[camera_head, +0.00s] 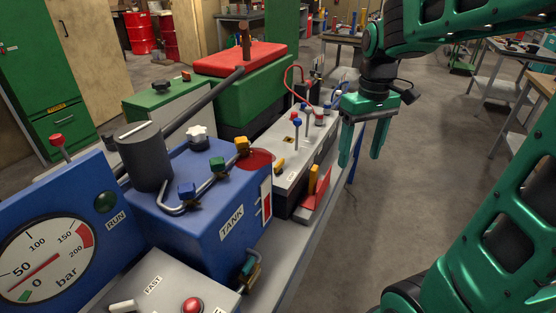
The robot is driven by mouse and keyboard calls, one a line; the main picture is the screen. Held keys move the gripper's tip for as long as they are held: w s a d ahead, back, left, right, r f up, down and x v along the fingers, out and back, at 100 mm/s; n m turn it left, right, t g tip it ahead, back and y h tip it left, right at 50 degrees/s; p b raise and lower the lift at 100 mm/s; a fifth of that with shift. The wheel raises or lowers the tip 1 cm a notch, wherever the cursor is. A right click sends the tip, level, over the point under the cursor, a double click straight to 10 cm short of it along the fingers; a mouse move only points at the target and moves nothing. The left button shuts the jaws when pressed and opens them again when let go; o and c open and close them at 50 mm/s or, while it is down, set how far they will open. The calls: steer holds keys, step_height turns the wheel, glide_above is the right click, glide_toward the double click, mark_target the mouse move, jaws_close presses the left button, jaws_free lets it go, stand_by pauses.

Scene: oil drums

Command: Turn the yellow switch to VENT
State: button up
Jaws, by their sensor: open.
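A small yellow switch (279,166) lies on the top face of the grey and black control box (303,150), near its left end. A small label (291,177) sits beside it, too small to read, so I cannot tell which position the switch points to. My gripper (360,160) hangs to the right of the box with its fingers pointing down. It is open, empty and apart from the switch.
A blue tank (215,215) with a pipe and coloured valves stands left of the box. Upright levers (297,124) rise from the box. Floor (375,220) below my gripper is clear.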

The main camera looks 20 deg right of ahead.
steer(key=w+a+n, duration=0.3)
steer(key=w+a, duration=0.2)
steer(key=w, duration=0.4)
steer(key=n, duration=0.5)
glide_above(279, 162)
steer(key=f, duration=0.1)
step_height(279, 162, down, 11)
steer(key=shift+r, duration=0.1)
